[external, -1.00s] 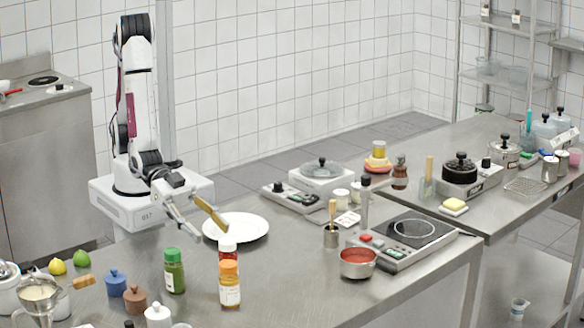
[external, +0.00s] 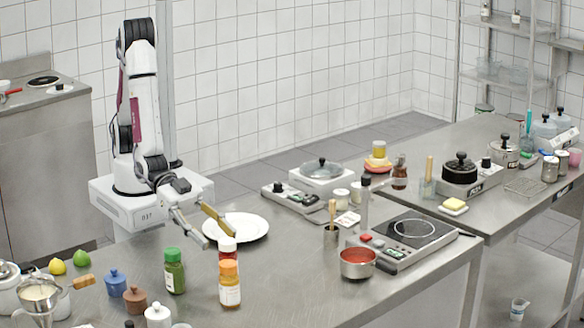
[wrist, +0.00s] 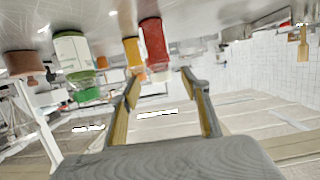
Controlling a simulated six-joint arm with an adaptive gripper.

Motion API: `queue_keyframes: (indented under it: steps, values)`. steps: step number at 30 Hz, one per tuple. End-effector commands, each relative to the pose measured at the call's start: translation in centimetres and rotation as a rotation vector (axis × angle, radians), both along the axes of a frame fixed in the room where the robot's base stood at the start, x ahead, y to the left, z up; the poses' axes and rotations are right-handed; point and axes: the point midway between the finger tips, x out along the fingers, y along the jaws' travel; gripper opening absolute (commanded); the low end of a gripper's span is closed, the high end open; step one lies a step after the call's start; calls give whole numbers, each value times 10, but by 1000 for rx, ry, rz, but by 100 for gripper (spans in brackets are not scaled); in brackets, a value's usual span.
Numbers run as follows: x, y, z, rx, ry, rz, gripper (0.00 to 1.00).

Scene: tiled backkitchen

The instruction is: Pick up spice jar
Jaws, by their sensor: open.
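Several small jars stand upright on the steel counter, and I cannot tell which one is meant as the spice jar. A red jar with a pale top (external: 228,256) stands behind an orange-topped jar (external: 230,291), which partly hides it. A green jar (external: 175,277) stands to their left. My gripper (external: 215,231) is open and low, just behind the red jar. In the wrist view, which is upside down, the red jar (wrist: 153,42) lies ahead between the finger directions. The orange jar (wrist: 131,52) is beside it, and the green jar (wrist: 74,55) is farther left.
A white plate (external: 249,229) lies right behind my gripper. Blue (external: 116,283) and brown (external: 134,299) lidded pots stand left of the jars. A red saucepan (external: 357,263) and a hot plate (external: 404,234) are to the right. Counter between jars and saucepan is clear.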

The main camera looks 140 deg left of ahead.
Motion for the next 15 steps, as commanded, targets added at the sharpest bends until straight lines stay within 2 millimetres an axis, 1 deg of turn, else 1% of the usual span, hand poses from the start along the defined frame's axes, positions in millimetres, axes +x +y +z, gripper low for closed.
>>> queue_keyframes:
  steps: [5, 15]
  values:
    - [6, 0, -1, 0, 1, 0, 46]
    - [37, 1, -7, 0, 0, 1, 46]
